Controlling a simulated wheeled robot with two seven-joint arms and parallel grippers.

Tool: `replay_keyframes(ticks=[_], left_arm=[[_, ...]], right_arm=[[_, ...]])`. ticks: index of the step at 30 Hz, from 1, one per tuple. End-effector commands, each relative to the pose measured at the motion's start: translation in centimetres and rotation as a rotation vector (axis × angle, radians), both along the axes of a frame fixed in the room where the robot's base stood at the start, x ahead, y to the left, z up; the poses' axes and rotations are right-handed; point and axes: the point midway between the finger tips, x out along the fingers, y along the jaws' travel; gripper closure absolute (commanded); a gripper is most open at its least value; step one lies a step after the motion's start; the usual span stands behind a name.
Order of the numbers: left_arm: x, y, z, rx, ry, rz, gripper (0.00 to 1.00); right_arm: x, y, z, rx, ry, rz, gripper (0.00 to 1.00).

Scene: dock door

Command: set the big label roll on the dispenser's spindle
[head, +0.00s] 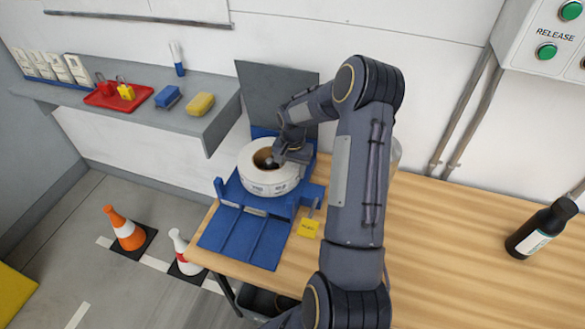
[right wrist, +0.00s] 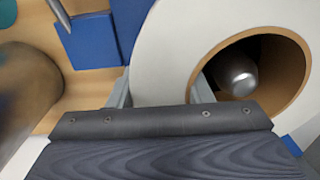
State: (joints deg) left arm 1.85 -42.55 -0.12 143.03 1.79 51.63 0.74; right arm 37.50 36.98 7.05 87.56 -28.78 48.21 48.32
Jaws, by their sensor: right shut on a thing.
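The big label roll (head: 262,180) is white with a brown core and sits at the blue dispenser (head: 232,190) on the wooden table. My right gripper (head: 283,158) is shut on the roll's wall at the right side of its core. In the right wrist view the roll (right wrist: 170,50) lies between the two fingers (right wrist: 160,92), one inside the core and one outside. The metal spindle's rounded tip (right wrist: 238,76) shows inside the core opening, off its middle. How far down the roll sits is hidden. My left gripper is out of view.
A yellow tag (head: 308,228) lies right of the dispenser. A grey shelf (head: 217,118) with a red tray (head: 118,97) is at left. Cones (head: 124,230) stand on the floor. The table's right middle is clear.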

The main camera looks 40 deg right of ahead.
Motion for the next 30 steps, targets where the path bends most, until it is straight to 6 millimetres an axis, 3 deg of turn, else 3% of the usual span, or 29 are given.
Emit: replay_keyframes(ticks=[8, 9, 13, 25, 30], left_arm=[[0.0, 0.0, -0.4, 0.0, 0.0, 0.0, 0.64], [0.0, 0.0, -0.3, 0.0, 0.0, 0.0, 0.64], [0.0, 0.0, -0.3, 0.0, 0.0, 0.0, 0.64], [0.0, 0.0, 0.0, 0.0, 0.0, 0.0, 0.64], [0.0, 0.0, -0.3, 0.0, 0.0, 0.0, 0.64]], right_arm=[[0.1, 0.0, -0.2, -0.001, -0.005, 0.0, 1.0], [0.0, 0.0, -0.2, 0.0, -0.001, 0.0, 0.51], [0.0, 0.0, -0.2, 0.0, 0.0, 0.0, 0.34], [0.0, 0.0, 0.6, -0.001, -0.002, -0.001, 0.33], [0.1, -0.1, 3.6, -0.004, -0.005, -0.002, 0.33]])
